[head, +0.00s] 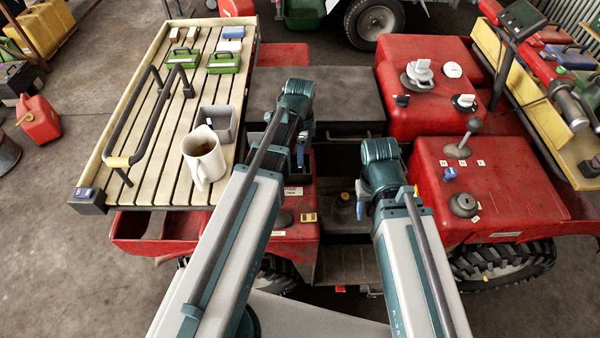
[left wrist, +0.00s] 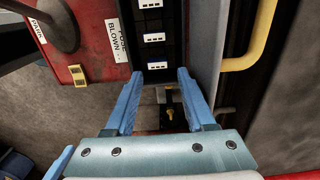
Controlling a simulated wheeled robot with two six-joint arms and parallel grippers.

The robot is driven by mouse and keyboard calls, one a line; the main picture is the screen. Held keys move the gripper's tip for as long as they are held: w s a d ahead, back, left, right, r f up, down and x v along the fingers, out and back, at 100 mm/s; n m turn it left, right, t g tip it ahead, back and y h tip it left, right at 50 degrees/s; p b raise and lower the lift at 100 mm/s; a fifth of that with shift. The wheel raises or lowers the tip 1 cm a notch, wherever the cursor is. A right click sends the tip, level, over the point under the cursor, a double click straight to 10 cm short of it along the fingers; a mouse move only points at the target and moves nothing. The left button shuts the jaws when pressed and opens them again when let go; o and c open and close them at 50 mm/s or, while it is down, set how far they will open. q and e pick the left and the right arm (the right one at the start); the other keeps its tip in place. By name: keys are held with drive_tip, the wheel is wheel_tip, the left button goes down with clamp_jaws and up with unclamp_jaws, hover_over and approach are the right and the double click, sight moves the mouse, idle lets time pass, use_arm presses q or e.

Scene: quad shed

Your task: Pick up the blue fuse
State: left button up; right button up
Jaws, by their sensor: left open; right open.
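My left gripper (head: 303,150) points down near the middle of the red quad. In the left wrist view its two blue fingers (left wrist: 158,76) are apart with nothing held between them. Just ahead of the fingertips is a dark strip with several small white-faced blocks that look like fuses. The nearest block (left wrist: 158,66) lies between the fingertip lines, with small dark-blue marks; the others are further up the strip. I cannot tell which one is the blue fuse. In the head view my left arm hides most of this strip. My right gripper (head: 361,207) is open over the quad's middle.
A label reading "BLOWN" (left wrist: 116,40) is beside the strip, and a yellow bar (left wrist: 250,50) is at its right. A slatted rack (head: 165,120) carries a mug (head: 204,157), a grey bin (head: 217,121) and green cases (head: 224,62). Red body panels (head: 505,180) are on the right.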

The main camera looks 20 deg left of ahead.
sight(300, 168)
use_arm(q)
wheel_tip(300, 168, down, 5)
drive_tip(key=b, duration=0.5)
drive_tip(key=shift+s+f, duration=0.15)
clamp_jaws()
